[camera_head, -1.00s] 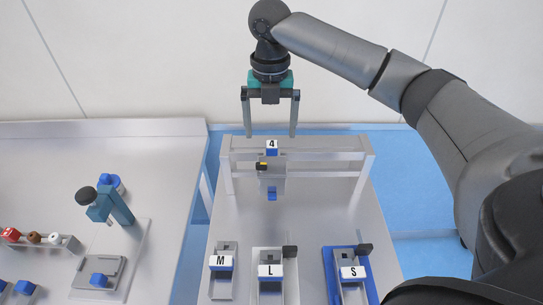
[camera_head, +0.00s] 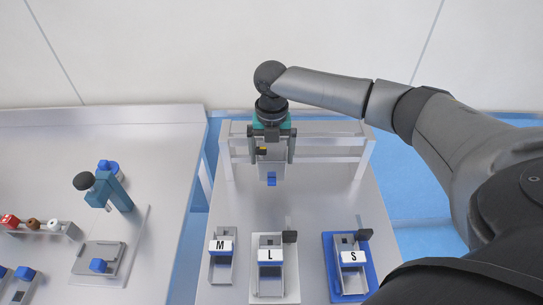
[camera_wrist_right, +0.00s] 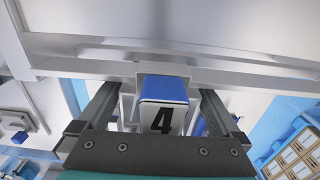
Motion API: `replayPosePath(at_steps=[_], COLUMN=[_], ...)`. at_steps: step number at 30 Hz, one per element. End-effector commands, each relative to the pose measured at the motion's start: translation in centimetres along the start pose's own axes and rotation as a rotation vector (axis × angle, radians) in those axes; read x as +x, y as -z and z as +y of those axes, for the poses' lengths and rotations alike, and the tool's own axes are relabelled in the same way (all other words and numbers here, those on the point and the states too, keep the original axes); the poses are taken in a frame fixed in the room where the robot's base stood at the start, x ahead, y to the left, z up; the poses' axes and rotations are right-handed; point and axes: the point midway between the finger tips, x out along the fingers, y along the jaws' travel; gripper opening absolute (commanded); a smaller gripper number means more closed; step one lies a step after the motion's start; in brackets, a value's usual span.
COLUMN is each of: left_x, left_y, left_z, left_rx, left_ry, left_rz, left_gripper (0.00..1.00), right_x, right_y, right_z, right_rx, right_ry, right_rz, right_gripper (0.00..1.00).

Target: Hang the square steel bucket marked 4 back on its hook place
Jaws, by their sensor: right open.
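The square steel bucket (camera_head: 271,170) is at the rack in the head view, with a blue tab low on its front and a small black and yellow part at its upper left. Its blue top block with the white 4 label (camera_wrist_right: 162,118) shows in the right wrist view. The rack (camera_head: 325,142) is a steel frame with crossbars. My right gripper (camera_head: 272,160) is open, its fingers on either side of the bucket's upper part; the wrist view shows gaps between the fingers and the label block. Whether the bucket sits on its hook is hidden. My left gripper is out of view.
Stations marked M (camera_head: 221,248), L (camera_head: 269,255) and S (camera_head: 352,258) stand along the front of the table. A left table carries a blue-grey device (camera_head: 108,187) and a rail with small coloured items (camera_head: 40,227). The table between rack and stations is clear.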

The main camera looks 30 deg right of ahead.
Motion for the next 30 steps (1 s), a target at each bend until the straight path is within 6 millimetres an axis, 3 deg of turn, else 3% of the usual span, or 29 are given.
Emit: replayPosePath(at_steps=[10, 30], left_x=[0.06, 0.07], left_y=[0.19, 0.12], left_z=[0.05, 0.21], left_rx=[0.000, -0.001], left_ry=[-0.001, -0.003], left_rz=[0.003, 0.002], left_gripper=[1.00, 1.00], right_x=[0.77, 0.69], right_y=[0.00, -0.03], right_z=[0.01, -0.01], right_rx=[0.000, 0.001], right_ry=[0.000, 0.000], right_rz=[-0.001, -0.001], right_gripper=[0.98, 0.22])
